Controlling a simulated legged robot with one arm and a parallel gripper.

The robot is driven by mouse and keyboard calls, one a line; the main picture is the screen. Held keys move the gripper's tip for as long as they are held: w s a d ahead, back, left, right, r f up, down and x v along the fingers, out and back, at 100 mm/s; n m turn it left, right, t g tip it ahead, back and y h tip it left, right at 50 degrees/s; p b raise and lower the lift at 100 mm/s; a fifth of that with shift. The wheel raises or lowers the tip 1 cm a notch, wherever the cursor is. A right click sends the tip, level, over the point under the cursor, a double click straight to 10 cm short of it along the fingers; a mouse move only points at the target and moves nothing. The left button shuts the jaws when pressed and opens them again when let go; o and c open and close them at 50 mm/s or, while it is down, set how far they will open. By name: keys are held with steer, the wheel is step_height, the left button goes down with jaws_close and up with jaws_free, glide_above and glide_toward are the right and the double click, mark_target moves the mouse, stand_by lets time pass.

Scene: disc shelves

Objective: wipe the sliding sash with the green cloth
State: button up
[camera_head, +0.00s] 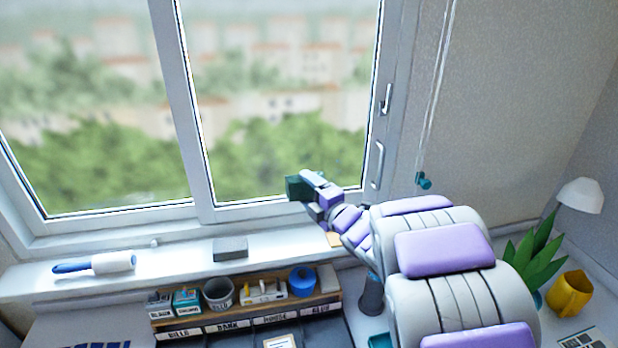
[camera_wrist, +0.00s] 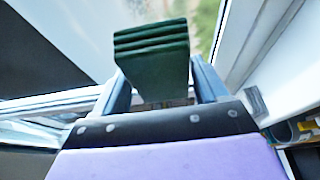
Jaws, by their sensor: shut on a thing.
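A window with two panes fills the upper left of the head view. The right-hand pane's frame, which looks like the sliding sash (camera_head: 186,100), has a handle on its right side. My gripper (camera_head: 308,188) is shut on the green cloth (camera_head: 297,188), a dark folded block, in front of the lower right part of that pane. In the wrist view the folded green cloth (camera_wrist: 152,55) stands up between the two fingers of my gripper (camera_wrist: 160,90). I cannot tell whether the cloth touches the glass.
The sill (camera_head: 190,262) below holds a lint roller (camera_head: 95,264) and a grey block (camera_head: 230,248). A wooden organiser (camera_head: 248,316) with a cup (camera_head: 218,292) and a blue pot (camera_head: 302,281) stands below. A plant (camera_head: 535,258), a yellow mug (camera_head: 569,293) and a lamp (camera_head: 581,195) are at right. A blind cord hangs right of the window.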

mark_target(330, 162)
steer(key=shift+w+a+p, duration=0.1)
steer(key=shift+w+a, duration=0.15)
steer(key=shift+w, duration=0.9)
steer(key=shift+w+a+p, duration=0.15)
steer(key=shift+w+a, duration=0.15)
steer(key=shift+w, duration=0.85)
steer(key=shift+w+a+p, duration=0.1)
steer(key=shift+w+a, duration=0.15)
steer(key=shift+w, duration=0.9)
steer(key=shift+w+a+r, duration=0.1)
steer(key=shift+w+a, duration=0.05)
steer(key=shift+w, duration=0.75)
steer(key=shift+w+d+p, duration=0.15)
steer(key=shift+d+p, duration=0.2)
steer(key=shift+d, duration=0.55)
steer(key=shift+w+d+p, duration=0.1)
steer(key=shift+d+p, duration=0.25)
steer(key=shift+d, duration=0.55)
steer(key=shift+w+d+p, duration=0.25)
steer(key=shift+d+p, duration=0.1)
steer(key=shift+d, duration=0.7)
steer(key=shift+w+d+p, duration=0.3)
steer(key=shift+d+p, duration=0.05)
steer(key=shift+d, duration=0.7)
steer(key=shift+w+d+p, duration=0.25)
steer(key=shift+d+p, duration=0.1)
steer(key=shift+d, duration=0.95)
steer(key=shift+a, duration=0.1)
